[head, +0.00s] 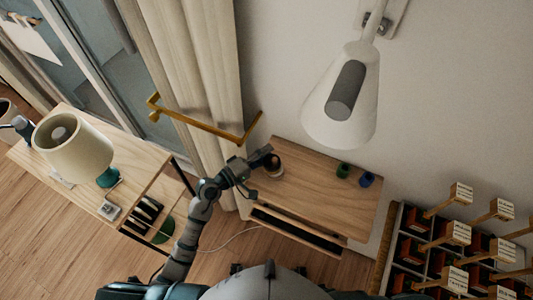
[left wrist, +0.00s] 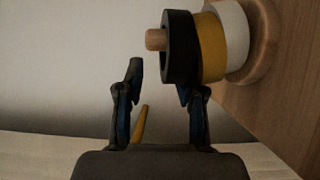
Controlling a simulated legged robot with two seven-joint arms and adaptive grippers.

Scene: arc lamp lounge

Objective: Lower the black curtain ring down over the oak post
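The oak post (left wrist: 155,39) shows in the left wrist view, its tip sticking out past the black curtain ring (left wrist: 180,47). The black ring is around the post, against a yellow ring (left wrist: 208,46), with a white ring (left wrist: 235,40) beyond it and a round wooden base (left wrist: 265,42). My left gripper (left wrist: 160,80) is open with nothing between its fingertips; one finger is close to the black ring's edge, and I cannot tell if they touch. In the head view my left gripper (head: 265,160) is beside the post stand (head: 276,171), which it partly hides. My right gripper is not in view.
A white lamp shade (head: 320,122) hangs above. A brass rod (head: 205,126) is by the curtain (head: 185,60). A rack of wooden-handled items (head: 440,240) stands right.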

